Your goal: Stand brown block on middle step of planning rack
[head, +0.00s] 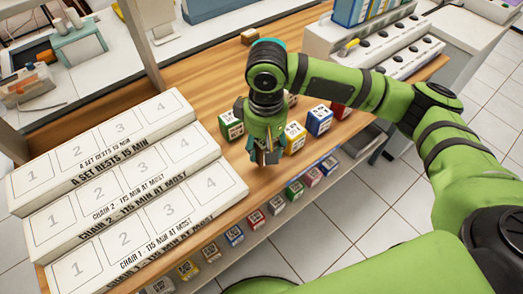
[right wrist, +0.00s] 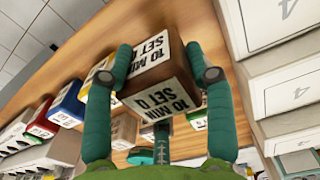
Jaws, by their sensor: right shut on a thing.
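In the head view, my right gripper (head: 264,155) points down over the table's front edge, just right of the rack, and mostly hides the block. The planning rack (head: 128,190) is white with three numbered steps; its middle step (head: 170,165) reads "CHAIR 2" and its four places are empty. The rack also shows at the right of the wrist view (right wrist: 288,92). My left gripper is not in view.
Green (head: 231,125), yellow (head: 294,138), blue (head: 319,120) and red (head: 340,110) labelled blocks stand near my right gripper. A small brown box (head: 250,36) lies at the back. Several blocks sit on a lower shelf (head: 265,225). Bare wood (head: 200,75) lies behind the rack.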

